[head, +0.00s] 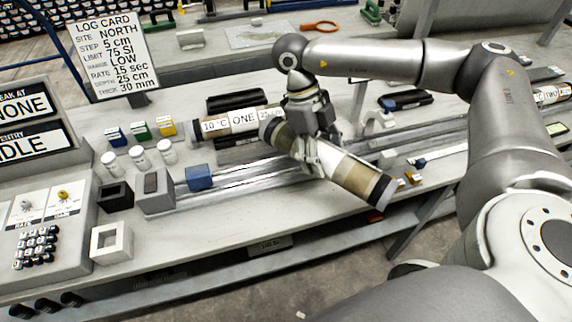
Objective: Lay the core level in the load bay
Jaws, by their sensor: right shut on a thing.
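My right gripper (312,148) is shut on a core (352,176), a long tube with tan, pale and dark bands and dark end caps. The core slants down from upper left to lower right, over a long metal rail (245,187) on the bench. The gripper hides part of its middle. I cannot tell whether the core touches the rail. Which part is the load bay is not marked clearly; a blue block (199,177) and a grey block (155,191) stand at the rail's left end. My left gripper is out of view.
Another core (212,126) labelled "ONE" lies behind, near black cradles (236,100). White jars (139,157), coloured boxes (140,130) and a keypad panel (38,222) stand at left. A log card (110,55) stands behind. The bench front (235,232) is mostly clear.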

